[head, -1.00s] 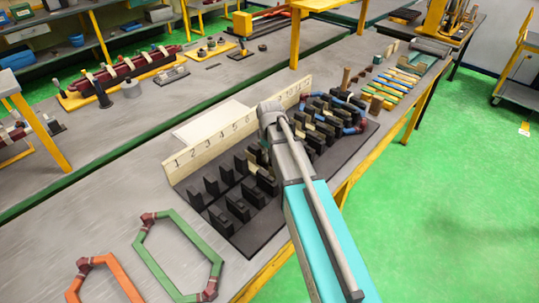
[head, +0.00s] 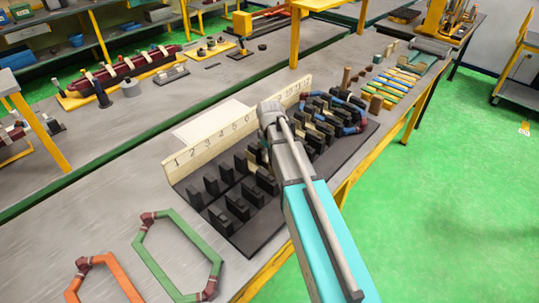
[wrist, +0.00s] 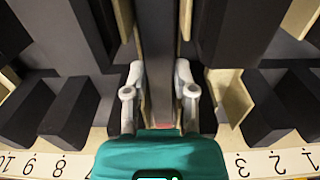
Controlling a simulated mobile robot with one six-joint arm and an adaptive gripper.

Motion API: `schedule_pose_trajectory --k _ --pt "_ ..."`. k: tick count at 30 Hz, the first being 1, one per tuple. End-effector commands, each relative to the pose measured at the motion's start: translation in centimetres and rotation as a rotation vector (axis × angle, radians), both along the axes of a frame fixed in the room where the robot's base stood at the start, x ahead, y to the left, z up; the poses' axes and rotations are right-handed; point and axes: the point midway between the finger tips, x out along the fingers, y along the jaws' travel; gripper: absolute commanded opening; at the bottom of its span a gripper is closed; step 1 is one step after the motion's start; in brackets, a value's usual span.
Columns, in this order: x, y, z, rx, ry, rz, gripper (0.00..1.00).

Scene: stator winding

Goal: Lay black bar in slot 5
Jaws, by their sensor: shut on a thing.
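The slotted stator block (head: 240,235) lies on the bench, with rows of black teeth and a pale numbered strip (head: 185,158) along its back edge. In the wrist view the strip (wrist: 245,165) appears upside down. My gripper (wrist: 160,92) is shut on the black bar (wrist: 158,45), which runs lengthwise between the two grey fingers. The bar lies in line with a gap between dark teeth; I cannot tell how deep it sits. The digits right behind my gripper are hidden by its teal body. In the head view my arm hides the gripper and bar.
A blue and red coil (head: 350,120) sits in the far part of the block. Green (head: 180,250) and orange (head: 100,280) coil frames lie at the near left. Several coloured bars (head: 405,80) lie beyond the block. Black teeth stand close on both sides of my gripper.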

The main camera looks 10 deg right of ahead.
Motion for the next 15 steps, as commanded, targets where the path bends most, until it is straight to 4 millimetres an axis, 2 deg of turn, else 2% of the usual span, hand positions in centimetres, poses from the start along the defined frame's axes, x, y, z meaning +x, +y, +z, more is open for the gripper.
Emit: schedule_pose_trajectory --k 8,9,14,15 --pt "0.0 0.0 -0.34 0.0 0.0 0.0 0.0" --pt "0.0 0.0 -0.27 0.0 0.0 0.0 0.42" --pt "0.0 0.0 -0.26 0.0 0.0 0.0 0.72" --pt "0.0 0.0 -0.26 0.0 0.0 0.0 0.75"
